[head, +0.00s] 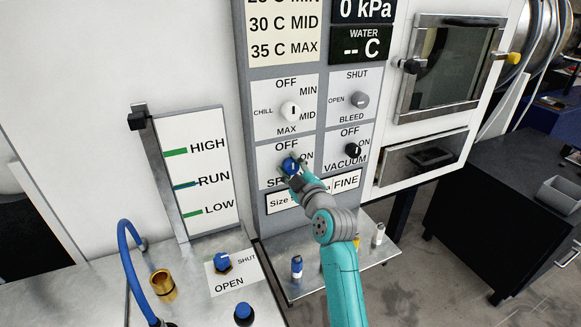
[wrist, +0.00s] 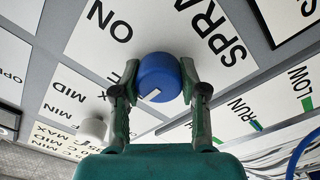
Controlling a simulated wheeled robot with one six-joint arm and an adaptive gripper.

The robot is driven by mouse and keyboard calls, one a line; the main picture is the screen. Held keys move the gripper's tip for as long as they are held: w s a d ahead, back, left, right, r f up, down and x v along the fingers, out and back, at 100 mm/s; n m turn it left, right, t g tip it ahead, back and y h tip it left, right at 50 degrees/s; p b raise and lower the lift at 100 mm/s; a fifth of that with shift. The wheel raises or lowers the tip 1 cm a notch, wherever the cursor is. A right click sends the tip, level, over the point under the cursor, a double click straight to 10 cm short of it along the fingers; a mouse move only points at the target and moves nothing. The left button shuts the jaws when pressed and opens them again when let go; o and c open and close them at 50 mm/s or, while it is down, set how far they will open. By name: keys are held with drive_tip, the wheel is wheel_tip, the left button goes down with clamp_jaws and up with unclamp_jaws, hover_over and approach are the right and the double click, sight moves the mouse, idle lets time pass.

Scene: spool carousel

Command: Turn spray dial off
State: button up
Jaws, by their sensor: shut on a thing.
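The spray dial (head: 291,166) is a blue knob with a white mark on the grey control panel, with OFF printed above it and ON to its right. In the wrist view, which is upside down, the blue dial (wrist: 160,78) sits between the two fingers of my gripper (wrist: 160,88). The fingers are shut on its sides. Its white mark lies at the lower left of its face there, roughly between the ON side and the OFF side. The exact setting cannot be told. In the head view my gripper (head: 295,177) hides part of the SPRAY label.
A white chill dial (head: 291,111), a grey bleed dial (head: 359,100) and a black vacuum dial (head: 353,150) are close by. Below stand a metal shelf (head: 345,262), a blue valve (head: 223,262) and a blue hose (head: 128,250). A windowed door (head: 445,68) is at the right.

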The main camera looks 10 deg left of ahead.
drive_tip(key=shift+f, duration=0.1)
drive_tip(key=o, duration=1.1)
drive_tip(key=shift+o, duration=0.2)
drive_tip(key=v, duration=1.2)
drive_tip(key=shift+f, duration=0.1)
